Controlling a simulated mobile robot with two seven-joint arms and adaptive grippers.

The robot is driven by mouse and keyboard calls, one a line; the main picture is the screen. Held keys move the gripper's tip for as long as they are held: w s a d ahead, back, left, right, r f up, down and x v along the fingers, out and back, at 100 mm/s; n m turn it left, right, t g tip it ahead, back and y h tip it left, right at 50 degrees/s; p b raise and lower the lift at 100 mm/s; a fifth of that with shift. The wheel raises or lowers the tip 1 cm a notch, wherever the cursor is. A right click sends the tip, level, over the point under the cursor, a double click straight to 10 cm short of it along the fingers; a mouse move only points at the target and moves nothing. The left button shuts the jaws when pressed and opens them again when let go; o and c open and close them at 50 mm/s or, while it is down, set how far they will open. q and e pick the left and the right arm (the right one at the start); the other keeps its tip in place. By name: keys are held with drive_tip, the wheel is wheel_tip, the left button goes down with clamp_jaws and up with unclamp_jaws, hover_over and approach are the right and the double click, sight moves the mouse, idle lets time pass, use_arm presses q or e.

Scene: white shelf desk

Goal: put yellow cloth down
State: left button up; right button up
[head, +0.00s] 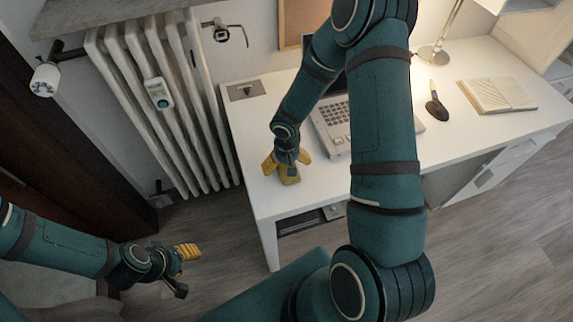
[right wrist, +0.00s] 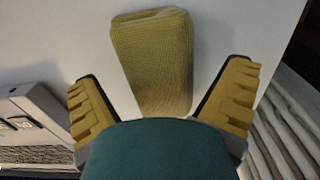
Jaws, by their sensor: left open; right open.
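The yellow cloth (head: 289,177) is a small folded block on the white desk (head: 262,203), near its left front part. In the right wrist view the cloth (right wrist: 155,55) shows a woven yellow-green surface between the fingers, with clear gaps on both sides. My right gripper (head: 286,163) is open around the cloth, close above the desk; it also shows in the right wrist view (right wrist: 165,95). The cloth's near end is hidden by my gripper's body. My left gripper (head: 188,270) is open and empty, over the floor left of the desk.
A lamp (head: 436,48), a dark pointed object (head: 436,106) and an open notebook (head: 497,95) are further right. A radiator (head: 165,110) stands left of the desk. The desk's front left is clear.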

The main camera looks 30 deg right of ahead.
wheel_tip(320, 180, up, 12)
drive_tip(key=p, duration=0.3)
drive_tip(key=s+a+f+y, duration=0.1)
drive_tip(key=s+a+f, duration=0.1)
drive_tip(key=a, duration=0.2)
drive_tip(key=s+a+f+y, duration=0.1)
drive_tip(key=s+a+f, duration=0.1)
drive_tip(key=a, duration=0.3)
drive_tip(key=s+a+f+n+y, duration=0.1)
drive_tip(key=s+a+f+y, duration=0.1)
drive_tip(key=a, duration=0.3)
drive_tip(key=shift+f+t, duration=0.3)
drive_tip(key=shift+f, duration=0.25)
drive_tip(key=shift+t, duration=0.5)
drive_tip(key=s+a+f, duration=0.3)
drive_tip(key=s, duration=0.1)
drive_tip(key=shift+s, duration=0.1)
